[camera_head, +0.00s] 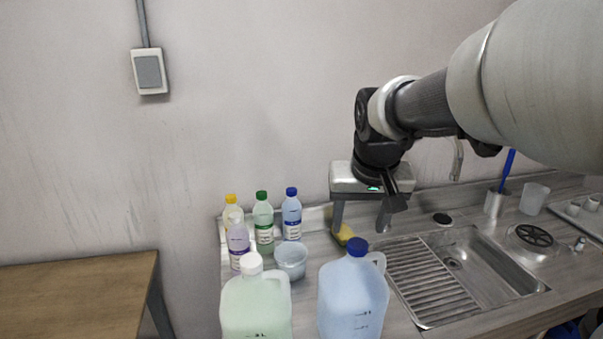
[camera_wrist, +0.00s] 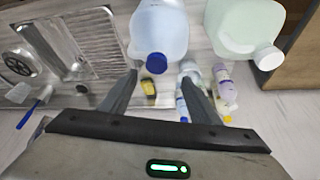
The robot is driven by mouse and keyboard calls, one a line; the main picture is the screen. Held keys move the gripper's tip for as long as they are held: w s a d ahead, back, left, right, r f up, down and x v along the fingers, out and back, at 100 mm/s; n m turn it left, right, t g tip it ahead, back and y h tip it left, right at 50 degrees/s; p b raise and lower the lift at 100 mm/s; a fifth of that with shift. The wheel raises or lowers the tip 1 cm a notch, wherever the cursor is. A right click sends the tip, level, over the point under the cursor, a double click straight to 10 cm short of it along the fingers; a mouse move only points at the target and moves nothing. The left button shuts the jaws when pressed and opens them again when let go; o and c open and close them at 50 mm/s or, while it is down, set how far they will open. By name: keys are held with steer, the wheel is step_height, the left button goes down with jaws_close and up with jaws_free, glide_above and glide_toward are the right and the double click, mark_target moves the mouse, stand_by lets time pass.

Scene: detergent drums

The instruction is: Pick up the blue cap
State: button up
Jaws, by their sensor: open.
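A blue cap (camera_head: 357,246) sits on the large translucent blue jug (camera_head: 350,298) at the front of the counter. In the wrist view the blue cap (camera_wrist: 156,63) appears near the gap between my fingertips. A smaller blue cap (camera_head: 291,191) tops a small blue bottle (camera_head: 292,217) at the back. My gripper (camera_head: 361,225) is open and empty, pointing down above and behind the jug. Its two fingers are spread apart in the wrist view (camera_wrist: 159,76), and neither appears to touch a cap.
A pale green jug (camera_head: 257,304) with a white cap stands left of the blue jug. A bowl (camera_head: 291,260), a yellow sponge (camera_head: 344,234) and several small bottles stand behind. The sink (camera_head: 500,302) lies to the right, with a wooden table (camera_head: 75,295) at left.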

mark_target(358, 243)
steer(key=x, duration=0.6)
steer(key=shift+w+d+f, duration=0.1)
steer(key=shift+d+f, duration=0.2)
steer(key=shift+d, duration=0.1)
steer(key=c, duration=1.1)
